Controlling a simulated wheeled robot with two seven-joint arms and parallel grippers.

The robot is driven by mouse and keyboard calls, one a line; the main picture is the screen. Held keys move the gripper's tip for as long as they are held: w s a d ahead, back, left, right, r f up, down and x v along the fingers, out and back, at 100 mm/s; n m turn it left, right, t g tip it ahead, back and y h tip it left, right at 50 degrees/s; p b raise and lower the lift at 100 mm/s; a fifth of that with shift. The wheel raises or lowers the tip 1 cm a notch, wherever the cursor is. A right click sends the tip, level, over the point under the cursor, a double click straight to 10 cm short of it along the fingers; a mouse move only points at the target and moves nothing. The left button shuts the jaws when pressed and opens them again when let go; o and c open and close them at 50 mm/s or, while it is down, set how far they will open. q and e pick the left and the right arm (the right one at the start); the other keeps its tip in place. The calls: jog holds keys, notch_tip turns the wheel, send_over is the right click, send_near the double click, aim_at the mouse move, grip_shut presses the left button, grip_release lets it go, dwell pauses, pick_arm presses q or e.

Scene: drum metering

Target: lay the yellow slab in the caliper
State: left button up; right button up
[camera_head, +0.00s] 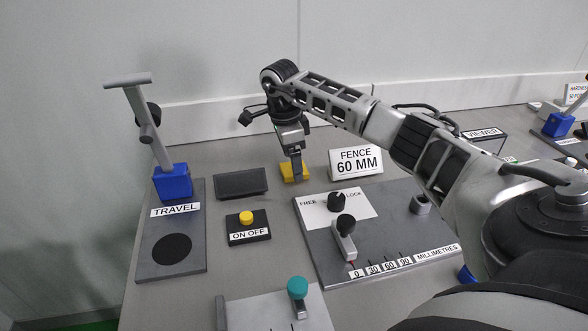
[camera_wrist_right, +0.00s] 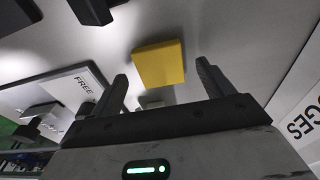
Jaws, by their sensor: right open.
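The yellow slab (camera_head: 289,173) lies on the grey table at the back, left of the FENCE 60 MM sign. My right gripper (camera_head: 297,178) points down at it, with a finger in front of the slab. In the right wrist view the slab (camera_wrist_right: 158,64) shows beyond and between the two spread fingers (camera_wrist_right: 162,72), with a gap on both sides. No contact is visible. A dark plate (camera_head: 330,262) with a MILLIMETRES scale, a slider (camera_head: 344,238) and a FREE/LOCK knob (camera_head: 337,202) appears to be the caliper; its slider stands near 0. My left gripper is out of view.
The FENCE 60 MM sign (camera_head: 356,162) stands close right of the slab. A dark block (camera_head: 240,183) and an ON OFF button (camera_head: 246,217) are to the left. A TRAVEL stand with a blue block (camera_head: 173,182) is further left. A teal-knobbed device (camera_head: 297,284) stands in front.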

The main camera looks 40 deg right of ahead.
jog(key=shift+d+f, duration=0.1)
jog(key=shift+f, duration=0.65)
jog(key=c, duration=1.2)
jog(key=shift+o, duration=0.2)
jog(key=shift+r, duration=0.15)
